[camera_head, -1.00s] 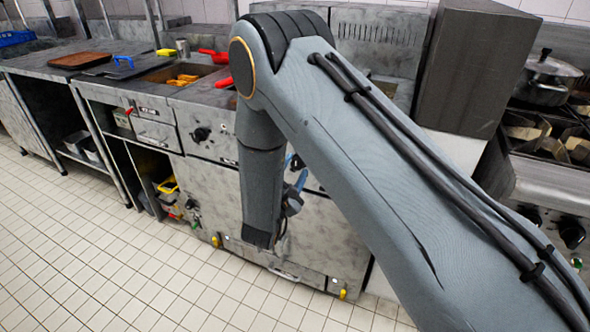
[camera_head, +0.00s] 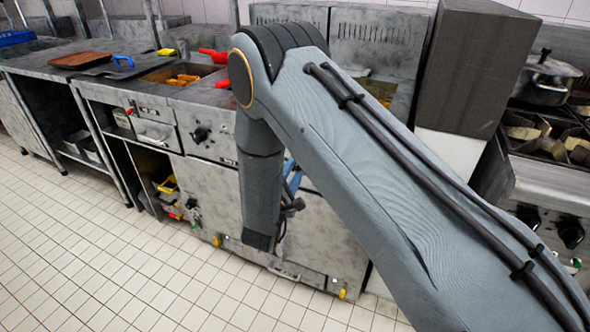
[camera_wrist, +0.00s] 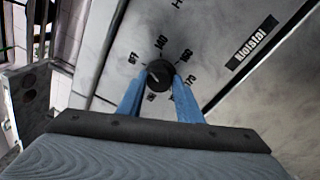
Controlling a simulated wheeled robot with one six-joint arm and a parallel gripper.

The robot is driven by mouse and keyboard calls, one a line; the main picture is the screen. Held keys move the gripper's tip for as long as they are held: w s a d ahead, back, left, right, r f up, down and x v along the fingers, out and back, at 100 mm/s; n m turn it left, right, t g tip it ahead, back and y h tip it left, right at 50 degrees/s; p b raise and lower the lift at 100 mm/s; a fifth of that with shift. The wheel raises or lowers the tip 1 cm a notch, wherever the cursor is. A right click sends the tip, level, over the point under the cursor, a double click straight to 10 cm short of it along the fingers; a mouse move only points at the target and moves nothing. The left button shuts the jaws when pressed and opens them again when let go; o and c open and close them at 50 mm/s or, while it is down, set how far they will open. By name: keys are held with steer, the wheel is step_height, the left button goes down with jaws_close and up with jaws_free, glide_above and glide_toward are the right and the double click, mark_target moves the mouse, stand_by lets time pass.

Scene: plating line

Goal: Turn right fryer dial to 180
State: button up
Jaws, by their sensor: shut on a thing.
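The right fryer dial (camera_wrist: 159,76) is a round black knob on the grey fryer panel in the wrist view. Printed marks surround it, among them what looks like 140 above and 160 at upper right; others are blurred or partly covered. A short pale line on its face seems to point to the left, but its exact reading is unclear. My gripper (camera_wrist: 159,82) is shut on the dial, with one blue finger on each side. In the head view my arm hides this dial, and only bits of the blue fingers show.
The left fryer dial (camera_head: 200,134) shows on the front panel left of my arm. Red-handled baskets (camera_head: 214,56) sit on the fryer top. A pot (camera_head: 545,80) stands on the stove at right. The tiled floor (camera_head: 120,260) in front is clear.

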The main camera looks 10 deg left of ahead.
steer(key=m, duration=0.5)
steer(key=m+h, duration=0.1)
steer(key=m, duration=0.5)
steer(key=shift+a+f, duration=0.1)
steer(key=m+h, duration=0.1)
steer(key=m, duration=0.4)
steer(key=m+h, duration=0.1)
steer(key=m, duration=0.4)
steer(key=shift+a+b, duration=0.1)
steer(key=shift+b, duration=0.2)
steer(key=m+g, duration=0.1)
steer(key=m, duration=1.3)
steer(key=shift+r+g, duration=0.2)
steer(key=shift+g, duration=0.2)
steer(key=shift+m, duration=2.2)
steer(key=shift+b, duration=0.3)
